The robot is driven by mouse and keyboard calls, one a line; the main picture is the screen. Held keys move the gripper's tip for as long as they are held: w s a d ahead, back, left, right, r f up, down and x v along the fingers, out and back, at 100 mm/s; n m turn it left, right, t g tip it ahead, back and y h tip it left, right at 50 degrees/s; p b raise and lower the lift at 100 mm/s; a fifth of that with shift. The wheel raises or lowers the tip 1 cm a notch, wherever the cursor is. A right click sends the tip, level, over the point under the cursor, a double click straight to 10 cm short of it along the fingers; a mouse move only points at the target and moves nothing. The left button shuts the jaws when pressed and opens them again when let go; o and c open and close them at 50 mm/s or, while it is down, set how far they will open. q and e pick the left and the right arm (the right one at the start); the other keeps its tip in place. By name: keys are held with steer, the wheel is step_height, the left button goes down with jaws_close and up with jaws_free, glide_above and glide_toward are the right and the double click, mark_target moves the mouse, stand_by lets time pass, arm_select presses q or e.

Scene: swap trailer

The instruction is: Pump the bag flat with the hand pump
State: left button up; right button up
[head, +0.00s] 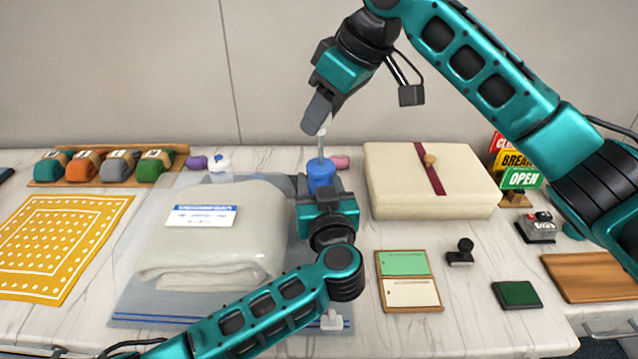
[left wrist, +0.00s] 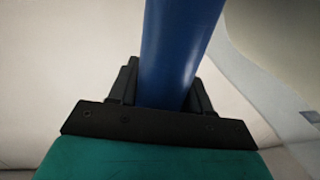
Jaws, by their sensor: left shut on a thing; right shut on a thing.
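A clear bag (head: 145,308) lies on the table with a thick, rounded cream folded textile (head: 215,245) inside and a white and blue label (head: 201,215) on top. The hand pump's blue body (head: 321,176) stands upright at the bag's right side. My left gripper (head: 322,192) is shut around this body, and the blue cylinder (left wrist: 178,50) fills its jaws in the left wrist view. My right gripper (head: 317,122) is shut above it on the pump's handle, which its fingers mostly hide. A length of pale rod (head: 321,146) shows between handle and body. The pump's foot is hidden.
A cream box with a red strap (head: 400,185) stands close right of the pump. A yellow dotted cloth (head: 55,245) and a rack of coloured rolls (head: 110,165) lie left. Signs (head: 520,165), a stamp (head: 461,252) and a green and white card tray (head: 408,280) are right.

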steer(key=shift+r, duration=1.25)
step_height(320, 180, down, 8)
steer(key=shift+r, duration=0.35)
